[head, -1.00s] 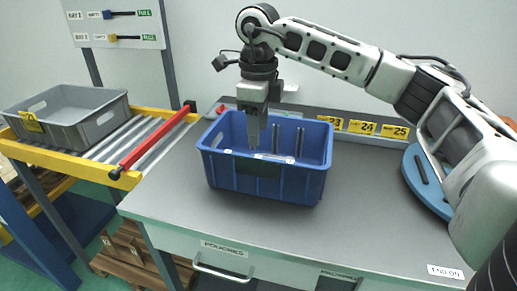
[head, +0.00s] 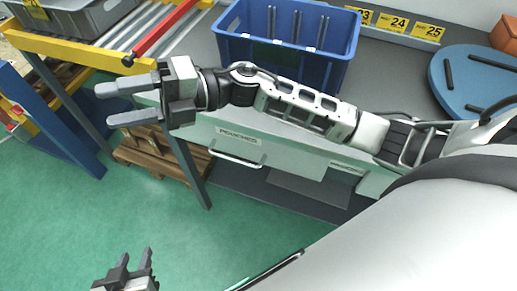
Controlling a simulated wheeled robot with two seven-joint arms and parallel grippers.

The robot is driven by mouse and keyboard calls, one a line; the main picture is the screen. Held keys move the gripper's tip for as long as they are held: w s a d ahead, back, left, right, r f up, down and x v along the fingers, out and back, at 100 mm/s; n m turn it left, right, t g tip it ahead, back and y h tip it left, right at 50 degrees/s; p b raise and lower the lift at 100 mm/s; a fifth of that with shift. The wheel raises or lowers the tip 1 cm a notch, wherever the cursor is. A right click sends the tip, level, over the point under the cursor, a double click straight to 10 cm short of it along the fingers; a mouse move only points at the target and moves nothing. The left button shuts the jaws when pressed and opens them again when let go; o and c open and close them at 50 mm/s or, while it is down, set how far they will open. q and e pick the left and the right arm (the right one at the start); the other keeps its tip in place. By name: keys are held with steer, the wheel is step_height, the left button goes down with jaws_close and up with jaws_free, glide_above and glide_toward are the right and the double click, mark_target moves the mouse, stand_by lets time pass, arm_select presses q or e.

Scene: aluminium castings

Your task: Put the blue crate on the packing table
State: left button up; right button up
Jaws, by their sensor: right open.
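The blue crate (head: 287,57) stands upright on the grey-topped table (head: 190,68) near the top of the head view. Several upright grey parts show inside it, and its floor is hidden. My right arm passes in front of the crate's lower front edge. My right gripper (head: 104,105) is in front of the table's left part, open and empty, with its fingers pointing left. It is apart from the crate. My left gripper (head: 136,256) is low at the bottom left, over the green floor. Its fingers are apart and empty.
A grey bin (head: 88,21) sits on the yellow-framed roller conveyor (head: 85,48) at upper left, with a red bar (head: 165,32) at its end. A blue round disc (head: 480,84) lies on the table's right. A wooden pallet (head: 150,155) is below the table.

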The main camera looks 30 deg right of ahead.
steer(key=w+d+f+m+t+h, duration=0.1)
steer(key=d+f+m+t+h, duration=0.35)
steer(key=m+t, duration=0.55)
steer(key=w+d+f+m+t+h, duration=0.1)
steer(key=d+f+m+t+h, duration=0.35)
steer(key=m, duration=0.85)
steer(key=s+d+f+m+g+h, duration=0.2)
steer(key=s+d+f+m+h, duration=0.1)
steer(key=f, duration=0.7)
steer(key=s+d+f+m+g+h, duration=0.3)
steer(key=s+d+f+m+h, duration=0.1)
steer(key=s+f+m, duration=0.4)
steer(key=shift+s+f+g+h, duration=0.35)
steer(key=shift+s+f+h, duration=0.45)
steer(key=shift+s, duration=0.3)
